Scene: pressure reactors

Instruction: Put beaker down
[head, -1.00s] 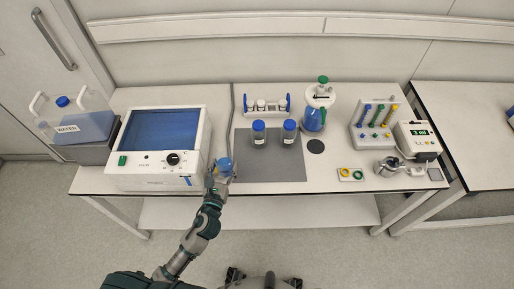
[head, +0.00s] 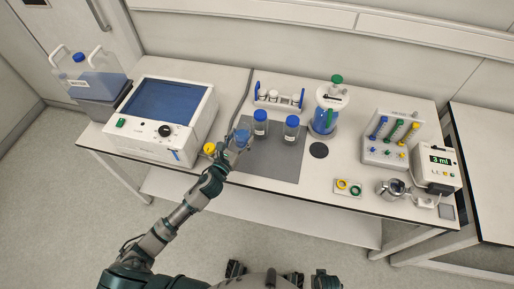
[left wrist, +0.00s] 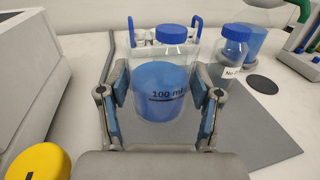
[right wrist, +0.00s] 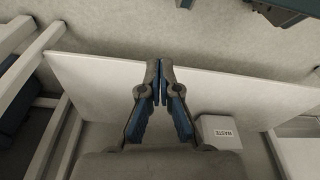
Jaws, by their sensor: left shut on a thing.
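A beaker (left wrist: 163,92) with blue contents and a "100 ml" mark is between the fingers of my left gripper (left wrist: 160,100) in the left wrist view. The gripper is shut on it and the beaker looks upright. In the head view the beaker (head: 242,138) is at the left edge of the grey mat (head: 262,166). I cannot tell whether its base touches the mat. My right gripper (right wrist: 160,75) is shut and empty in the right wrist view, with its fingertips together.
Two blue-capped bottles (head: 260,124) (head: 291,130) stand on the mat just beyond the beaker. A yellow-capped item (head: 210,149) is left of it, beside the white oven-like device (head: 165,120). A rack (head: 279,98) stands behind. The mat's front part is clear.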

